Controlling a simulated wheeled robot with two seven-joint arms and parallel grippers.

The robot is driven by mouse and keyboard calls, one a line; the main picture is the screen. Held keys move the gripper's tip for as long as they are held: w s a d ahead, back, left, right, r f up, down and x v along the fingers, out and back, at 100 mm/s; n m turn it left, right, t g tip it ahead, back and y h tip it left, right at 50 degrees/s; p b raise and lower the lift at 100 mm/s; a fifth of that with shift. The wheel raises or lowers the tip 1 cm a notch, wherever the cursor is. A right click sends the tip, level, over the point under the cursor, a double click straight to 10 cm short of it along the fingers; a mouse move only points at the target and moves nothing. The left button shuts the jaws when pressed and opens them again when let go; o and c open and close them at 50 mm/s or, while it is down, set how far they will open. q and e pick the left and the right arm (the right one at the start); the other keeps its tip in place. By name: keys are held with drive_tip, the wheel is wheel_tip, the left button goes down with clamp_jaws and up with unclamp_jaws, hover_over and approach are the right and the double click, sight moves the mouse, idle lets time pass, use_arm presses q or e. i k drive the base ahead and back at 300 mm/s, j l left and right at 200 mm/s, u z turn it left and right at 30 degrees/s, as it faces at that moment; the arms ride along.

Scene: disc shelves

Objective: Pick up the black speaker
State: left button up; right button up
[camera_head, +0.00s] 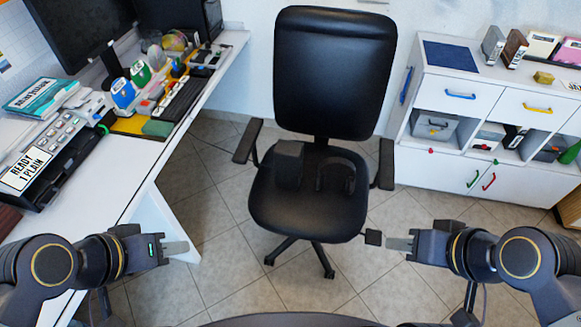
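A black box-shaped thing (289,160), which looks like the black speaker, sits on the seat of the black office chair (300,212), towards the seat's back left. Black headphones (335,172) seem to lie right beside it, dark on dark. My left gripper (176,248) is at the lower left, near the desk edge, apart from the chair. My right gripper (400,244) is at the lower right, beyond the chair's right side.
The chair's armrests (248,141) flank the seat, and its tall backrest (335,75) stands behind. A cluttered white desk (118,168) is on the left. Tiled floor is free around the chair.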

sight(288, 155)
drive_tip(key=i+l+u, duration=0.25)
drive_tip(key=l, duration=0.15)
drive_tip(key=l+u, duration=0.2)
drive_tip(key=l, duration=0.15)
drive_tip(key=i+l+u, duration=0.25)
drive_tip(key=l, duration=0.2)
drive_tip(key=u, duration=1.3)
drive_tip(key=k+j, duration=0.05)
